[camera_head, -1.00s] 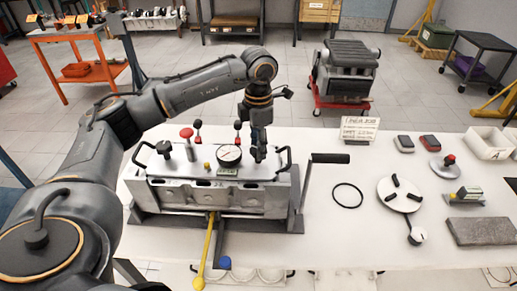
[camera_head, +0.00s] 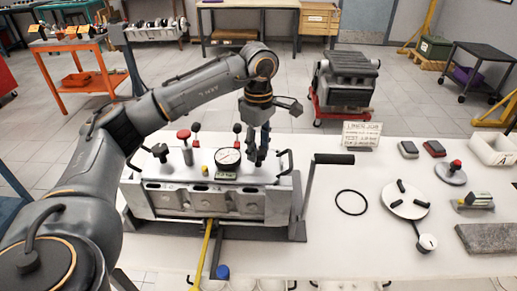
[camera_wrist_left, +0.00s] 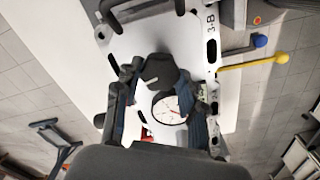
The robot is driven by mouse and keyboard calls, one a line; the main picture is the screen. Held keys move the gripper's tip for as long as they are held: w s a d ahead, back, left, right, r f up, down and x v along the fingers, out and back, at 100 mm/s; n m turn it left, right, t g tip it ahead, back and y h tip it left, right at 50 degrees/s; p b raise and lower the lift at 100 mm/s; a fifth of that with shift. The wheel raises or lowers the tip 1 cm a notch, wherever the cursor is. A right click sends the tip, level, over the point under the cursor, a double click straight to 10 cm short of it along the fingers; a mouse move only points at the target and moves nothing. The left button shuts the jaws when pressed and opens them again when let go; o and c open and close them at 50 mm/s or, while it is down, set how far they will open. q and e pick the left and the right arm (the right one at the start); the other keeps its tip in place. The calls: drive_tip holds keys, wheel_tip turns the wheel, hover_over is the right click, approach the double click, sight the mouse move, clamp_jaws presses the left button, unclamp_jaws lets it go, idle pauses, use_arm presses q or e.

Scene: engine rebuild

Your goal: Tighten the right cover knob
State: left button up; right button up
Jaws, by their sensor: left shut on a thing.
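The engine cover (camera_head: 205,178) is a pale plate on a block in a grey fixture on the white table. My left gripper (camera_head: 257,158) points down at the right part of the cover. In the left wrist view its fingers (camera_wrist_left: 162,100) are shut on the right cover knob (camera_wrist_left: 160,70), a black lobed knob. In the head view the fingers mostly hide this knob. The left cover knob (camera_head: 160,151) is black and stands free at the cover's other end. My right gripper is not in view.
A dial gauge (camera_head: 228,156) stands close beside the gripper. Red-topped clamps (camera_head: 184,135) rise from the cover. A crank handle (camera_head: 333,159) sticks up at the fixture's right. A black ring (camera_head: 351,202) and a white disc (camera_head: 406,199) lie on the table.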

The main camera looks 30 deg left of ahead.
sight(258, 151)
use_arm(q)
drive_tip(key=shift+m, duration=1.2)
drive_tip(key=shift+b, duration=0.3)
drive_tip(key=o, duration=1.1)
drive_tip(key=shift+o, duration=0.2)
wheel_tip(258, 151, up, 12)
